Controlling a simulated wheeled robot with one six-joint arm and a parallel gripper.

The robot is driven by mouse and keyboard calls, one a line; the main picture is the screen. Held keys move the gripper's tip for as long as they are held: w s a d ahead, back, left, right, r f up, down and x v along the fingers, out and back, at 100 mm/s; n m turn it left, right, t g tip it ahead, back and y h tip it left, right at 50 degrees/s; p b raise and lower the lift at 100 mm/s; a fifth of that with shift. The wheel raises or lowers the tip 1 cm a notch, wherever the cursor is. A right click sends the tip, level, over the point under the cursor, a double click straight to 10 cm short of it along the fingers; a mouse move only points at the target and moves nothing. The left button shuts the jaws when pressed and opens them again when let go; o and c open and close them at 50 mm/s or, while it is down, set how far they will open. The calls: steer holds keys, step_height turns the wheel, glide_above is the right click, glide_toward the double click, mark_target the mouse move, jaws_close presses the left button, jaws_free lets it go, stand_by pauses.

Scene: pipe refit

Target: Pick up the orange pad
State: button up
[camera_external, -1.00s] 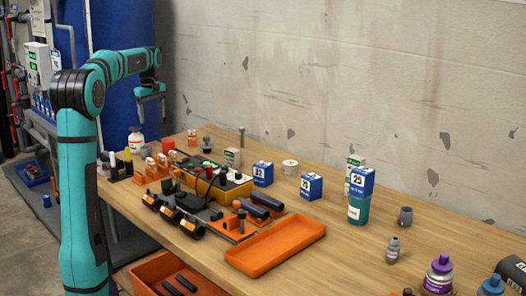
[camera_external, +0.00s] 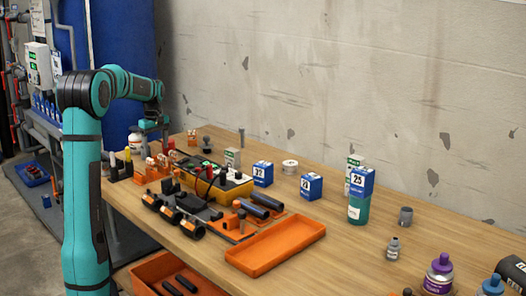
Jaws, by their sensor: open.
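A small orange piece (camera_external: 192,138) stands at the far left end of the bench, near the wall; it may be the orange pad, but it is too small to be sure. My gripper (camera_external: 154,137) points down above the far left of the bench, left of that piece and apart from it. It is open and empty. Its fingertips are small here and partly blend with the items behind.
An orange tray (camera_external: 275,248) lies in front. Blue boxes (camera_external: 311,187) and a teal canister (camera_external: 359,208) stand to the right.

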mark_target(156, 157)
steer(key=shift+w+a+f, duration=0.15)
steer(key=shift+f, duration=2.6)
steer(key=shift+c, duration=0.4)
steer(key=c, duration=1)
